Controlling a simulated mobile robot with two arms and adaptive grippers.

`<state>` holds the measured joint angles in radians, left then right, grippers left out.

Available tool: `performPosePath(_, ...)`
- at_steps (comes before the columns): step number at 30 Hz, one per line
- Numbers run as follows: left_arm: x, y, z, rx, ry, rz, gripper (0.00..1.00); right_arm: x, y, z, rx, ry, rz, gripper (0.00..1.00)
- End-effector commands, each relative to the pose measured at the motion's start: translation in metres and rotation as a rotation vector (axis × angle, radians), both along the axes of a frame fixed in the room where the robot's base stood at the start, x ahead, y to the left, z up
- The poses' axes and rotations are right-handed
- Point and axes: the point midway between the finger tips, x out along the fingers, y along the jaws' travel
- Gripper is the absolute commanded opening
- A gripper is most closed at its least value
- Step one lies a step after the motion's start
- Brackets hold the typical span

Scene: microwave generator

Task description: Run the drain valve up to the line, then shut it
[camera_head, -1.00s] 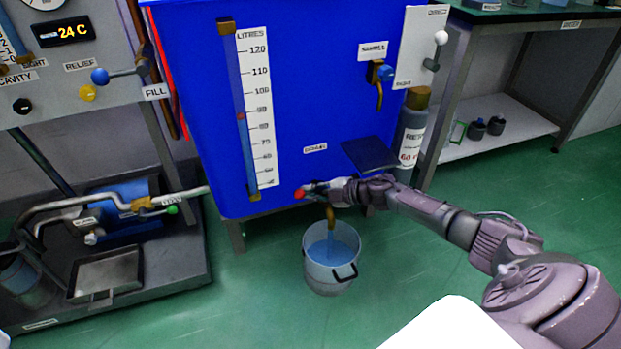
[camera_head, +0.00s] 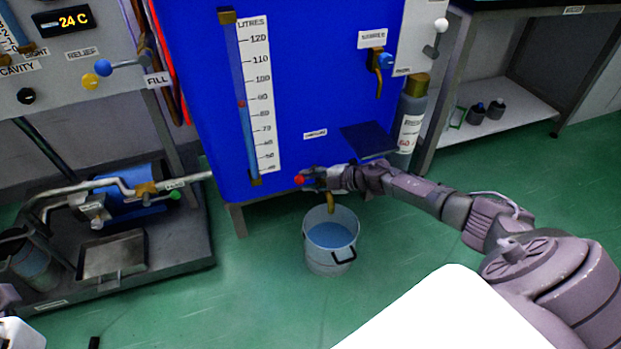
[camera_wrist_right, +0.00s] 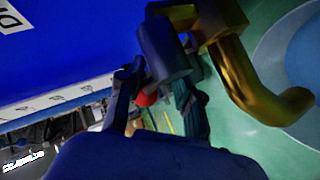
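The drain valve is low on the front of the blue tank (camera_head: 300,75). Its red knob (camera_head: 299,180) also shows in the wrist view (camera_wrist_right: 147,97). Its brass spout (camera_head: 331,202) points down over the bucket (camera_head: 331,261), which holds blue liquid (camera_head: 331,235); no stream shows from the spout. My right gripper (camera_head: 312,179) is at the valve. In the wrist view its fingers (camera_wrist_right: 160,95) stand apart, on either side of the valve's dark grey part and the red knob; whether they pinch it is unclear. My left gripper is not clearly in view.
The tank's litre scale (camera_head: 259,100) has a red marker near 90. A sample tap (camera_head: 380,62) and a grey cylinder (camera_head: 407,135) are to the right. A pipe rig with a metal tray (camera_head: 112,255) is at left. Green floor is clear around the bucket.

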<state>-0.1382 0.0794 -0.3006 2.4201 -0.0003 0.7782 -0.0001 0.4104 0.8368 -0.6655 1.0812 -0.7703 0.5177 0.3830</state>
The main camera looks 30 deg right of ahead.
Motion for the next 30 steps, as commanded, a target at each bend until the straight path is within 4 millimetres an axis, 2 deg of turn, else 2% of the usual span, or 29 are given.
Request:
performPosePath(1,0.000,0.000,0.000,0.000,0.000,0.000,0.31,-0.001,0.012,0.001,0.013,-0.002,0.024,0.36)
performPosePath(17,0.000,0.000,0.001,0.001,-0.004,0.001,0.31,-0.002,0.004,0.003,0.007,-0.002,0.012,0.36)
performPosePath(23,0.000,0.000,0.001,0.000,-0.003,0.001,0.31,-0.025,-0.009,0.014,0.006,-0.001,0.019,0.36)
performPosePath(26,0.000,0.000,0.001,0.000,-0.002,0.001,0.31,-0.044,-0.018,0.022,0.007,0.003,0.023,0.36)
performPosePath(30,0.000,0.000,0.001,0.000,-0.002,0.001,0.31,-0.071,-0.037,0.021,0.010,0.003,0.019,0.36)
